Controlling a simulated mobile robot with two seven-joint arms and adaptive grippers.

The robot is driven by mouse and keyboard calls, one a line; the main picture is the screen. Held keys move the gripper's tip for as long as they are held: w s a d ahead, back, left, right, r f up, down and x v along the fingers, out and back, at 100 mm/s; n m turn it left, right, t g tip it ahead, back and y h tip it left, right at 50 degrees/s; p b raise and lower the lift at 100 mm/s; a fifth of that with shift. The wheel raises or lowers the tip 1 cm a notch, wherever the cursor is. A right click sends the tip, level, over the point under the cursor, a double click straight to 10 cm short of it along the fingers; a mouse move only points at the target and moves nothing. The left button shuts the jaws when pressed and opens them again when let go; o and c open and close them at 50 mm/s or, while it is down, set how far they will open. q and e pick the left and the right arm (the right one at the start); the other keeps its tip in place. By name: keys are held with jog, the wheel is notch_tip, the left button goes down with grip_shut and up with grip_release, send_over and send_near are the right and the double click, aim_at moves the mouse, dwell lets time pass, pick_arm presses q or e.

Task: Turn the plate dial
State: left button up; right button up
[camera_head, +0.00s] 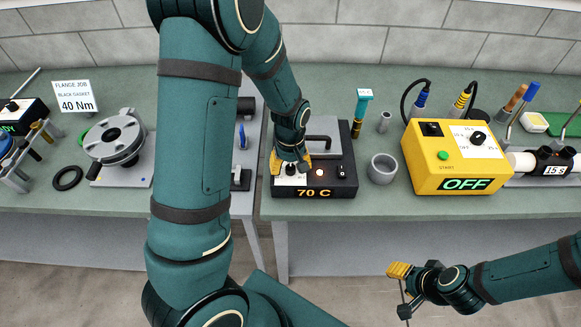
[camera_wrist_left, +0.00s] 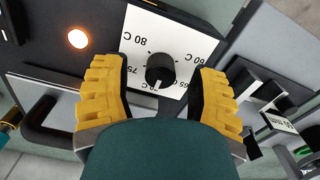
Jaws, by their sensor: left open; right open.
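The plate dial (camera_wrist_left: 160,70) is a round black knob on a white scale panel, and its pale pointer mark faces the bottom of the left wrist view. It sits on the black hot plate unit (camera_head: 325,193), whose display reads 70 C. My left gripper (camera_wrist_left: 157,78) is open, with one yellow finger on each side of the dial; I cannot tell whether they touch it. In the head view my left gripper (camera_head: 290,163) is over the unit's left front and hides much of the dial. My right gripper (camera_head: 398,287) is open and empty in front of the table.
A flange fixture (camera_head: 115,140) stands at the left.

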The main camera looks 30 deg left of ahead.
pick_arm(q)
jog(key=shift+f, duration=0.35)
jog(key=shift+c, duration=0.4)
grip_shut()
jog(key=shift+m, duration=0.3)
jog(key=m+b, duration=0.1)
jog(key=m, duration=0.4)
jog(key=m+b, duration=0.1)
jog(key=m, duration=0.5)
jog(key=shift+d, duration=0.1)
